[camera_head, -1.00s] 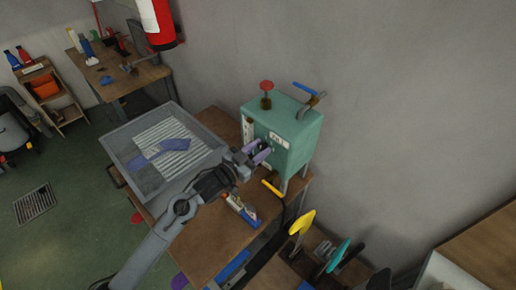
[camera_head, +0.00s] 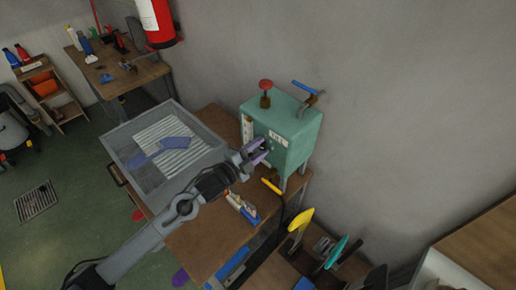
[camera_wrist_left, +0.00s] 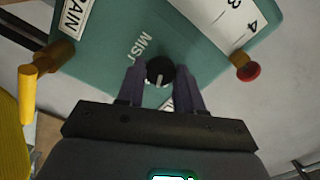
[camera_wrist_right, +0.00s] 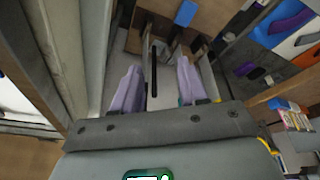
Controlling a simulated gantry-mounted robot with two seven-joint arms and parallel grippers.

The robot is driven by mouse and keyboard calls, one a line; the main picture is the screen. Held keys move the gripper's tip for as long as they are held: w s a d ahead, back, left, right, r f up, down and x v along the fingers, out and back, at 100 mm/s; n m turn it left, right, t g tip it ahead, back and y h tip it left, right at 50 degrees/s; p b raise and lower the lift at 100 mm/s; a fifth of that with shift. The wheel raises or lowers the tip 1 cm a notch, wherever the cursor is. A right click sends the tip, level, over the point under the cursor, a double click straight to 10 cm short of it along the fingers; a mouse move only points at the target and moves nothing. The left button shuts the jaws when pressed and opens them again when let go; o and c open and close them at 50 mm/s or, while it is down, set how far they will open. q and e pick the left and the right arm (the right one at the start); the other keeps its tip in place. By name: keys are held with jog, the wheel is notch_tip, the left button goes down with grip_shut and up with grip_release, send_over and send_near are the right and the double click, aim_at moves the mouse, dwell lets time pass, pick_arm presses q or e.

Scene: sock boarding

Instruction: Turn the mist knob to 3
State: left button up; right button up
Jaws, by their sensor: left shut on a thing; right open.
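The teal box (camera_head: 284,128) stands on the wooden table against the wall. In the left wrist view its face (camera_wrist_left: 100,55) carries the word MIST beside a round black mist knob (camera_wrist_left: 160,69). A pale pointer line on the knob points down in that picture. My left gripper (camera_head: 258,152) is at the front of the box; in its wrist view the two purple fingers (camera_wrist_left: 160,78) are shut on the knob from both sides. No dial numbers around the knob are readable. My right gripper (camera_wrist_right: 158,82) is open and empty, away from the box.
A white strip (camera_wrist_left: 225,18) on the box shows 3 and 4, apart from the knob. A red-topped valve (camera_head: 265,90) and blue-handled lever (camera_head: 308,90) stand on top. A yellow handle (camera_head: 271,187) projects below. A grey tray (camera_head: 118,150) holds a purple sock.

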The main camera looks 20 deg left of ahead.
pick_arm(q)
jog(key=m, duration=0.5)
jog(key=shift+b, duration=0.35)
jog(key=shift+m, duration=0.3)
jog(key=o, duration=1)
jog(key=shift+s, duration=0.1)
jog(key=v, duration=1)
jog(key=shift+s+a, duration=0.15)
jog(key=shift+s, duration=0.2)
jog(key=shift+f, duration=0.15)
